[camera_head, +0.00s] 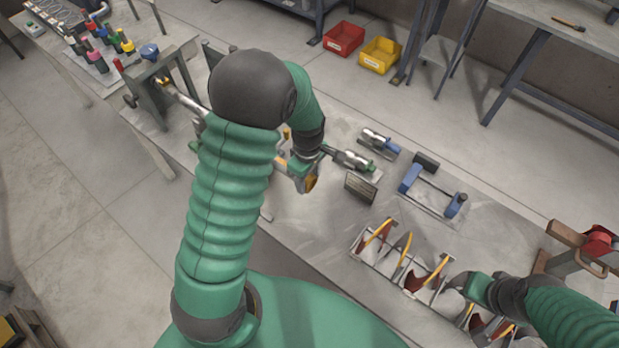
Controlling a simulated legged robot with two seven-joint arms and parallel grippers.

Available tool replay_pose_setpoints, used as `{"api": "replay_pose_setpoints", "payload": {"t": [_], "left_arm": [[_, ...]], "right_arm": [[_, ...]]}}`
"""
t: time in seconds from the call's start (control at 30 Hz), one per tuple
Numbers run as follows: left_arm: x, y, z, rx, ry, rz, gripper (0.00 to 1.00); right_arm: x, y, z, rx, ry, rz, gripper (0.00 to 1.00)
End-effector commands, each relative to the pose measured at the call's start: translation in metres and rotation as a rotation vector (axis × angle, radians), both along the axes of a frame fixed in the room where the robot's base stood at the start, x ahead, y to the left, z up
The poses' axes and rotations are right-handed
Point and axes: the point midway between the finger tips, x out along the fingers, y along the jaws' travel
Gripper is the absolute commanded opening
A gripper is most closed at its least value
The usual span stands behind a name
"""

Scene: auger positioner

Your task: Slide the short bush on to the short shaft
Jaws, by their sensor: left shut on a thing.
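My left gripper (299,170) reaches down over the table in the middle of the view. It is shut on a small gold-coloured piece (311,183), which looks like the short bush; the fingers partly hide it. A steel shaft (186,100) runs from a grey stand (150,92) at the left toward my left gripper. My forearm hides its middle. Two short silver shaft-like parts lie to the right of the gripper, a near one (349,160) and a far one (375,138); I cannot tell which is the short shaft. My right gripper (462,284) is by the flight rack, its fingers unclear.
A rack (363,254) with several curved brown and yellow flights stands at the front right. A blue-ended fixture (432,188) and a small dark plate (361,187) are on the table (310,228). Red (343,39) and yellow (380,55) bins sit on the floor behind.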

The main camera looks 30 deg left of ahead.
Motion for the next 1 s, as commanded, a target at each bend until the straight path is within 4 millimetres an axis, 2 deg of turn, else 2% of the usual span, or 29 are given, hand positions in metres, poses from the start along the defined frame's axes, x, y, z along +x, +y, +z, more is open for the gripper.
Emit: {"api": "replay_pose_setpoints", "payload": {"t": [1.0], "left_arm": [[-0.001,0.000,0.003,0.001,0.000,-0.001,0.00]], "right_arm": [[0.000,0.000,0.011,0.000,0.000,0.000,0.00]]}}
